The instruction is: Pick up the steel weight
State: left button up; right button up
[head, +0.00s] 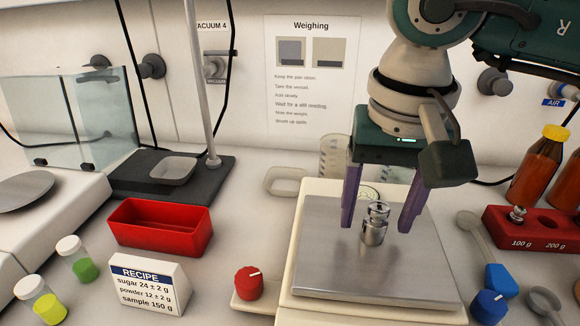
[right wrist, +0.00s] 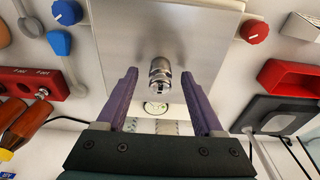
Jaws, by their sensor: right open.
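The steel weight (head: 375,224) is a small shiny cylinder with a knob on top. It stands upright on the steel pan of the scale (head: 330,262). My right gripper (head: 377,226) is above the pan with its two purple fingers open, one on each side of the weight and apart from it. In the right wrist view the weight (right wrist: 160,75) shows between and just beyond the fingertips (right wrist: 168,75). My left gripper is not in view.
A red weight block (head: 505,236) with a small weight in it stands at the right, by orange bottles (head: 541,165). A red tray (head: 160,227), recipe card (head: 146,286) and small vials stand at the left. Red (head: 249,282) and blue (head: 489,306) knobs flank the scale's front.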

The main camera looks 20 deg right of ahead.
jog(key=shift+c, duration=0.4)
grip_shut()
